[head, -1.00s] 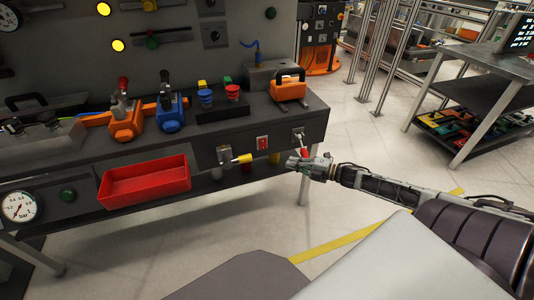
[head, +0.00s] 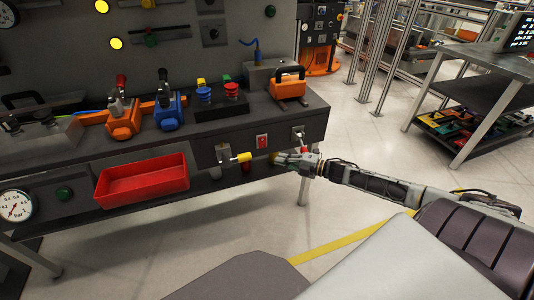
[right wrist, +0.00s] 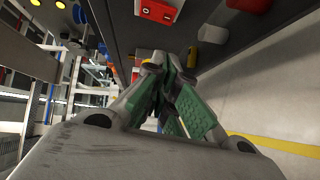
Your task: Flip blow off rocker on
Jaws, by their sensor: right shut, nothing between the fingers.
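A red rocker switch (head: 262,141) sits in a pale plate on the bench's dark front face; I cannot read a label or tell its position. My right gripper (head: 279,158) is shut and empty, just below and right of this rocker in the head view, apparently apart from it. In the right wrist view its green-padded fingers (right wrist: 168,75) are together. A red part with pale marks (right wrist: 160,10) shows beyond them at the top; I cannot tell for sure whether it is the rocker. My left gripper is not in view.
A yellow-tipped lever (head: 243,157) sticks out left of the rocker, close to my fingertips. A red-tipped toggle (head: 299,133) is to the right, above my wrist.

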